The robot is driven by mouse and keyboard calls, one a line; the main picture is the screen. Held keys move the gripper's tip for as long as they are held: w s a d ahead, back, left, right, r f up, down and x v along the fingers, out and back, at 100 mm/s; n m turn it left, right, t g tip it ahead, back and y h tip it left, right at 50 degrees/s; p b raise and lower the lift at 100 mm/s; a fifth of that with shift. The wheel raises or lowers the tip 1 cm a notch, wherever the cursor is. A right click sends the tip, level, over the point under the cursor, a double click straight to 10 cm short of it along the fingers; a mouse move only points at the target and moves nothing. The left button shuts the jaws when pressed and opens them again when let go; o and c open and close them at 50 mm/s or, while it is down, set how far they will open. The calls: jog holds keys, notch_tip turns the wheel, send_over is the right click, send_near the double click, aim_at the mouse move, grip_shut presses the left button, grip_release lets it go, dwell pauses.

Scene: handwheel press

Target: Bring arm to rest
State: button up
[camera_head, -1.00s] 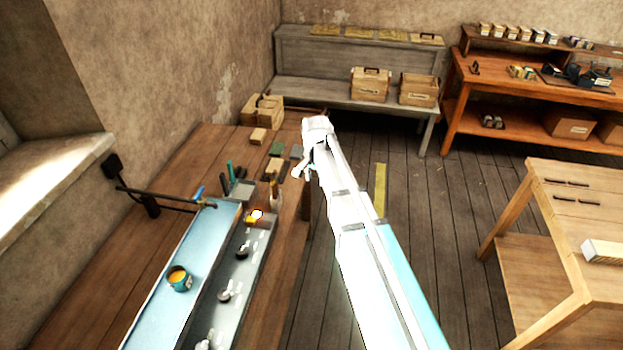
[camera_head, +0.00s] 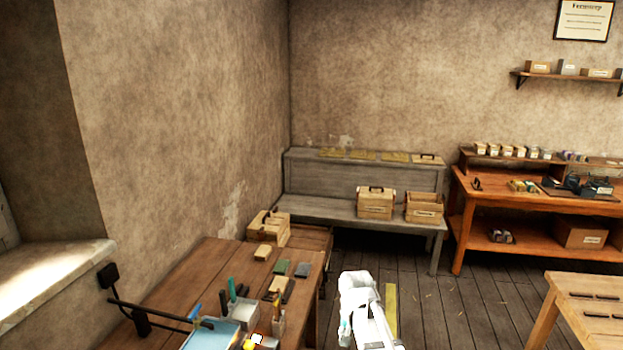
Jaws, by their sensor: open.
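My white arm rises from the bottom edge, right of the wooden workbench (camera_head: 203,268). My gripper (camera_head: 345,332) is small and hangs at the left of the arm's end, low in the picture. It is open, with nothing seen between its fingers. It is apart from the bench's right edge, over the plank floor. Most of the arm is below the picture.
On the bench are a blue tray (camera_head: 212,336), a pen holder (camera_head: 241,309) and several small blocks. A grey bench (camera_head: 318,208) with wooden boxes stands behind. An orange shelf table (camera_head: 463,222) and a light table (camera_head: 592,292) stand right. Floor between is clear.

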jog(key=s+d+f+n+b, duration=0.3)
jog(key=s+d+f+b, duration=0.1)
jog(key=s, duration=0.6)
jog(key=shift+s+d+f, duration=0.35)
jog(key=shift+d+f, duration=0.25)
jog(key=shift+d, duration=0.45)
jog(key=shift+a, duration=0.1)
